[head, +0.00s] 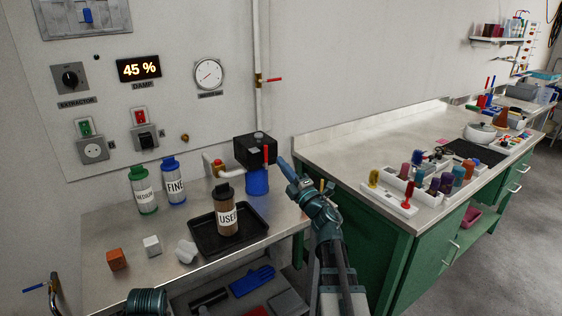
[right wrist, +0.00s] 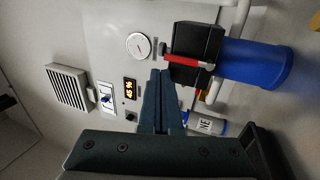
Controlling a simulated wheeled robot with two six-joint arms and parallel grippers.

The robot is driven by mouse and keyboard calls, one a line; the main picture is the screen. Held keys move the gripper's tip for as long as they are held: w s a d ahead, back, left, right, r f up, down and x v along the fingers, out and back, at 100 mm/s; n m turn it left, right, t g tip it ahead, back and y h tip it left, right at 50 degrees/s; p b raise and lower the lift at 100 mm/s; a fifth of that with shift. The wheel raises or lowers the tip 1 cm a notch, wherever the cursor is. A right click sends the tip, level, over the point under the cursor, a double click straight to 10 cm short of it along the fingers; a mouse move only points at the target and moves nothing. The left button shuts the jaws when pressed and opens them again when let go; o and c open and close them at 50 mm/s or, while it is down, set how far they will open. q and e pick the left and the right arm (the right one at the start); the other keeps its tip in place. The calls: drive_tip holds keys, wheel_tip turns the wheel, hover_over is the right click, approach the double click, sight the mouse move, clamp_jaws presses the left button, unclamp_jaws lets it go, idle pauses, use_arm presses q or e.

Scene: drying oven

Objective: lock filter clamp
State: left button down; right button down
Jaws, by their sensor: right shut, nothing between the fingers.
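The filter unit has a black head (head: 250,150) on the back of the metal bench, with a blue bowl (head: 257,182) under it. In the right wrist view the red lever (right wrist: 190,63) lies across the black head (right wrist: 196,42), with the blue bowl (right wrist: 250,65) to the right. My right gripper (head: 284,163) is shut and empty, just right of the lever. Its fingertips (right wrist: 160,73) show close by the lever; whether they touch is unclear. My left gripper is out of view.
A black tray (head: 200,243) holds the USED bottle (head: 227,212) in front of the filter. MEDIUM (head: 143,190) and FINE (head: 173,182) bottles stand left. A pipe with a red-handled valve (head: 268,79) runs up the wall. A green-fronted counter (head: 365,225) stands right.

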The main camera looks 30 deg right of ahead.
drive_tip(key=s, duration=0.7)
drive_tip(key=shift+s+d, duration=0.3)
drive_tip(key=shift+s, duration=0.05)
